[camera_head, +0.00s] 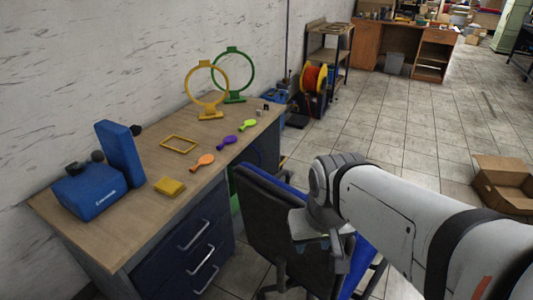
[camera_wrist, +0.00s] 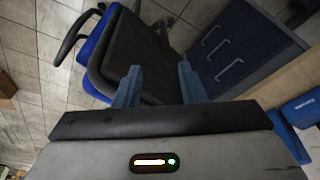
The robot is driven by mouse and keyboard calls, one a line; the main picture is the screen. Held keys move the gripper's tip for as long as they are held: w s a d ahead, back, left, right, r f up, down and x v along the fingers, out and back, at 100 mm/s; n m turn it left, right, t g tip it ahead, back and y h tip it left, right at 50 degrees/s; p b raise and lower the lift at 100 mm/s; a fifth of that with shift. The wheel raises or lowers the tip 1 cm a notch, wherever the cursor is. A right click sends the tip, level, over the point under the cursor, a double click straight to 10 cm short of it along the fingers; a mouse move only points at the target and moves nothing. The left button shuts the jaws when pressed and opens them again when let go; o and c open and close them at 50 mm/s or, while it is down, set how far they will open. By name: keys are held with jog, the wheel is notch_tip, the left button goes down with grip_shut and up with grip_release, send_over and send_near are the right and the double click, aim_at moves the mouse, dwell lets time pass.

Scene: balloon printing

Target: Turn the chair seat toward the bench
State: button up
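The chair stands in front of the bench (camera_head: 140,215), its black backrest (camera_head: 272,215) facing me and the bench side. Its blue seat (camera_head: 362,262) shows beyond the backrest, on the side away from the bench. In the wrist view, the black backrest (camera_wrist: 135,50) fills the upper middle, with the blue seat (camera_wrist: 92,48) and a black armrest (camera_wrist: 72,35) to its left. My gripper (camera_wrist: 158,84) is open, its two fingers apart over the backrest's near edge. I cannot tell whether they touch it.
A cardboard box (camera_head: 503,185) lies on the floor at right. Tiled floor beyond the chair is clear.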

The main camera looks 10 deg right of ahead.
jog(key=shift+o, duration=1.3)
jog(key=shift+w+d+r, duration=0.1)
jog(key=shift+w+r, duration=0.1)
jog(key=shift+w, duration=0.05)
jog(key=o, duration=0.5)
jog(key=w+n+p, duration=0.1)
jog(key=w, duration=0.2)
jog(key=w+r+n+p, duration=0.1)
jog(key=w, duration=0.2)
jog(key=w+r+n+g+p, duration=0.1)
jog(key=w+p, duration=0.1)
jog(key=w, duration=0.1)
jog(key=shift+w+d+n, duration=0.3)
jog(key=shift+d, duration=0.05)
jog(key=n+p, duration=0.3)
jog(key=n, duration=0.1)
send_over(292, 191)
jog(key=f, duration=0.1)
jog(key=s+f, duration=0.1)
jog(key=shift+a+f+g+h, duration=0.2)
jog(key=shift+f+g+h, duration=0.15)
jog(key=shift+g+h, duration=0.05)
jog(key=shift+w+f, duration=0.25)
jog(key=shift+f, duration=0.05)
jog(key=shift+w+f, duration=0.1)
jog(key=shift+f, duration=0.25)
jog(key=f, duration=0.7)
jog(key=shift+w+d+p, duration=0.25)
jog(key=shift+d+p, duration=0.05)
jog(key=shift+p, duration=0.1)
